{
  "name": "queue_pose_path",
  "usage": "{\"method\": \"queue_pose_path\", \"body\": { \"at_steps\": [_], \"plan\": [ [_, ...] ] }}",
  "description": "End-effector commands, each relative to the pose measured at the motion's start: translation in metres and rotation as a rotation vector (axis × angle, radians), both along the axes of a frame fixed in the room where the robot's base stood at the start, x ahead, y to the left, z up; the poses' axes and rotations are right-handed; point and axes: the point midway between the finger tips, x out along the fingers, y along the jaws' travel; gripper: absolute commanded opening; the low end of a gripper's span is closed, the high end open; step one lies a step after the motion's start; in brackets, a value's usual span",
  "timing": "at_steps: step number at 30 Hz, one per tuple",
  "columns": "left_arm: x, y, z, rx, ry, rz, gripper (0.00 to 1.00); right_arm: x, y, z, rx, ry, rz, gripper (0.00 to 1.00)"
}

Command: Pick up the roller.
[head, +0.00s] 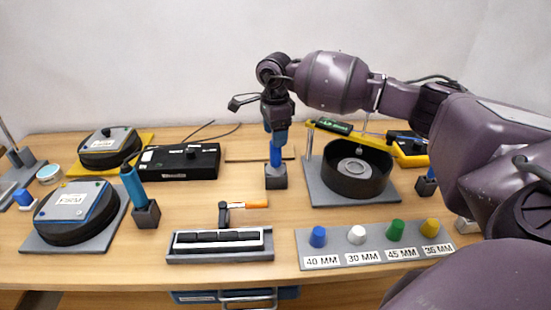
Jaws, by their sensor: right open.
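The roller appears to be the tool with an orange handle (250,205) and a dark yoke, at the middle of the table. Its handle lies level, pointing right, just behind a grey tray (220,258) holding a long black segmented piece. I cannot tell whether that black piece is the roller's own drum. My right gripper (277,138) is open and points down, behind the roller and slightly right of it. It is right over a blue upright tool (276,158) standing in a dark block; whether its fingers surround the tool's top is unclear. My left gripper is out of view.
A row of coloured knobs (357,235) on a labelled grey plate lies at front right. A round black pot (355,180) stands behind it. Another blue tool (133,188) stands in a block at left. A black box (179,161) and round pads (72,212) fill the left.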

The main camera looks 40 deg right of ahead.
Motion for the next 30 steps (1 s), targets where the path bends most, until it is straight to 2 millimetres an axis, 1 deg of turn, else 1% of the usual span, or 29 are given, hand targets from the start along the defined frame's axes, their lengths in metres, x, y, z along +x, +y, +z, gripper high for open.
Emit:
{"method": "queue_pose_path", "body": {
  "at_steps": [5, 10, 13, 16, 21, 22, 23, 30],
  "plan": [
    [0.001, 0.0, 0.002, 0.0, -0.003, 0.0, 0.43, -0.003, 0.002, -0.011, 0.002, 0.002, 0.001, 0.63],
    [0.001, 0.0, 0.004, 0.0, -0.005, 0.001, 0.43, -0.008, 0.004, -0.034, 0.002, 0.003, 0.001, 0.63],
    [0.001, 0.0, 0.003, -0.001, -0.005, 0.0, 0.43, -0.007, 0.004, -0.046, 0.002, 0.0, 0.0, 0.63],
    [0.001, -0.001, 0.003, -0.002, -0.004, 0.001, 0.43, -0.007, 0.004, -0.051, 0.002, -0.001, 0.0, 0.63],
    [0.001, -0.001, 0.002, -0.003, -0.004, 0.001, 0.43, -0.007, 0.004, -0.051, 0.001, -0.001, 0.0, 0.63],
    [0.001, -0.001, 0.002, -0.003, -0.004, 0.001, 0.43, -0.007, 0.004, -0.051, 0.001, -0.001, 0.0, 0.61],
    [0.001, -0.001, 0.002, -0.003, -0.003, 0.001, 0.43, -0.007, 0.004, -0.051, 0.001, -0.001, 0.0, 0.57],
    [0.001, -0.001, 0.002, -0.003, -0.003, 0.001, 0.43, -0.007, 0.004, -0.051, 0.001, -0.001, 0.0, 0.2]
  ]
}}
